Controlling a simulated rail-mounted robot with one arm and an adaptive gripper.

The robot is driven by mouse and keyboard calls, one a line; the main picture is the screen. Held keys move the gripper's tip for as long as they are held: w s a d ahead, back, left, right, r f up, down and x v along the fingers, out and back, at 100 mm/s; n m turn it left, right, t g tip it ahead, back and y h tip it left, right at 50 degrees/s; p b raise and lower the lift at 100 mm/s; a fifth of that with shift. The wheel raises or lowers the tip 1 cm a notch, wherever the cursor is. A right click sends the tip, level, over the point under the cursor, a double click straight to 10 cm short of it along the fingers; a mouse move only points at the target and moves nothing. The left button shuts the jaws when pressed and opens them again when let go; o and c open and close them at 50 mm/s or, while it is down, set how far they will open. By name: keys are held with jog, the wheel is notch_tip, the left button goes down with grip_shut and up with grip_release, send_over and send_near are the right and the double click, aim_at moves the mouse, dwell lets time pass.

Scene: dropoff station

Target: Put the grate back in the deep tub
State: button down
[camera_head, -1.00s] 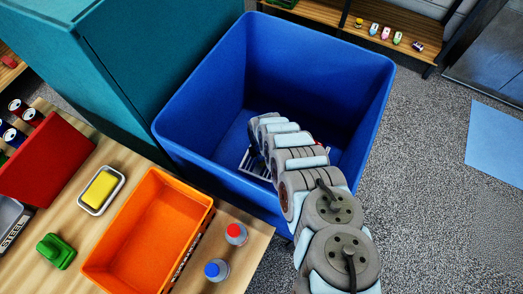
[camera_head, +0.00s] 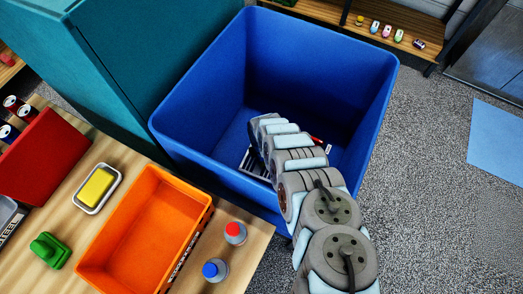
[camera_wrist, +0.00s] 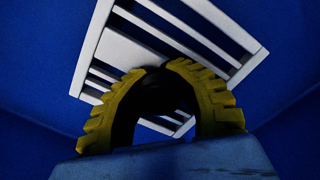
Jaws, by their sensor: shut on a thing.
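The deep tub (camera_head: 195,165) is a large blue open bin beside the wooden table. My gripper (camera_wrist: 165,72) has yellow ribbed fingers, shut on the grate (camera_wrist: 245,68), a white slatted frame. In the wrist view the grate lies tilted across the picture with blue tub surfaces around it. In the head view my arm reaches down into the tub and hides the gripper. A part of the grate (camera_head: 254,163) shows low inside the tub, left of my arm. Whether the grate touches the tub floor cannot be told.
An orange bin (camera_head: 140,225), a yellow sponge in a tray (camera_head: 97,187), a green object (camera_head: 49,250), a red bin (camera_head: 45,155) and two bottles (camera_head: 235,233) stand on the table. A teal cabinet (camera_head: 150,70) rises behind. Grey floor lies open to the right.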

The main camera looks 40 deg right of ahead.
jog(key=shift+f+b, duration=1)
jog(key=shift+f, duration=0.2)
jog(key=shift+c, duration=0.3)
grip_release()
jog(key=shift+r, duration=0.15)
notch_tip(320, 180, up, 16)
jog(key=p, duration=1.4)
notch_tip(320, 180, up, 16)
jog(key=p, duration=1.4)
